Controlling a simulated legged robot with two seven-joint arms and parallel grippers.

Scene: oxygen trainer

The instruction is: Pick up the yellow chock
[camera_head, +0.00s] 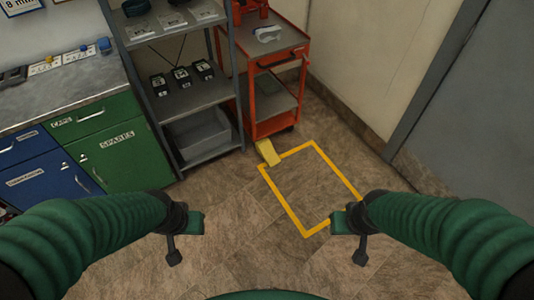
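The yellow chock (267,152) sits on the floor at the foot of the red cart, by the far left corner of a yellow floor outline. My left gripper (190,226) is in the lower left, well short of the chock and apart from it. My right gripper (345,227) is in the lower right, in front of the outline's near right part in the picture, also apart from the chock. I see nothing held in either gripper. Their fingers are too small and dark to tell open from shut.
The red cart (273,60) stands behind the chock, with a grey shelf rack (190,98) to its left. Green and blue cabinets (112,145) line the left. The yellow floor outline (286,206) encloses bare floor. A grey door (470,110) is at right.

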